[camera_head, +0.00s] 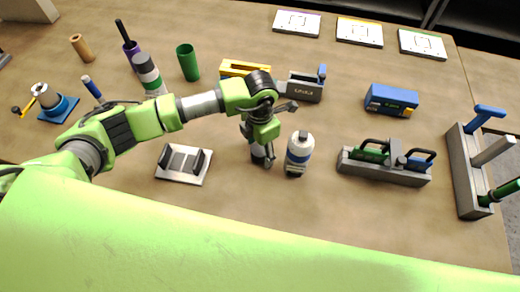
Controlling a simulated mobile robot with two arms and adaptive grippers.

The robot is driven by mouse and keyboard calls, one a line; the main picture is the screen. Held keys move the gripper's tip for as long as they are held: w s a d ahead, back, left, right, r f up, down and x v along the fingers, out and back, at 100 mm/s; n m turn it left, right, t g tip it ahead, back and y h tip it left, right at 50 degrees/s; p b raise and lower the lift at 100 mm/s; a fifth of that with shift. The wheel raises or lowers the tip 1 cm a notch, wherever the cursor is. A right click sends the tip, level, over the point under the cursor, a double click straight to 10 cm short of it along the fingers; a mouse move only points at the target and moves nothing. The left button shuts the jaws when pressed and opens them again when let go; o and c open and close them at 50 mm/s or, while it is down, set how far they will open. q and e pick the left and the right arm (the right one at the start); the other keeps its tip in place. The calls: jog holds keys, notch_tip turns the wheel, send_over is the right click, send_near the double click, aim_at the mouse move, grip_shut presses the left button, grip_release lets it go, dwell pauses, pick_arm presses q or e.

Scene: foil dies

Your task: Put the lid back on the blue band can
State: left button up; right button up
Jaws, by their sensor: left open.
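The blue band can (299,157) stands on the table right of centre, white with a blue band and a dark base. Its top is pale grey; I cannot tell whether that is a lid. My left gripper (262,152) is open and points down just left of the can, apart from it. A small grey and dark object (258,157) shows under and between the fingers, mostly hidden; I cannot tell whether it is the lid. My right gripper is not in view.
On the table (270,205), a grey tray with green and blue handled tools (385,165) stands right of the can. A white plate with dark uprights (184,163) lies left. A blue box (391,100) and a green cup (187,62) stand farther back. The front middle is clear.

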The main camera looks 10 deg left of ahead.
pick_arm(q)
jog(key=c, duration=0.8)
jog(key=shift+c, duration=0.2)
jog(key=shift+r, duration=0.1)
jog(key=shift+r, duration=0.55)
jog(key=s+a+r+b, duration=0.3)
jog(key=s+r+b, duration=0.3)
jog(key=s+r, duration=0.5)
jog(key=shift+s+r, duration=0.4)
jog(key=shift+s, duration=0.95)
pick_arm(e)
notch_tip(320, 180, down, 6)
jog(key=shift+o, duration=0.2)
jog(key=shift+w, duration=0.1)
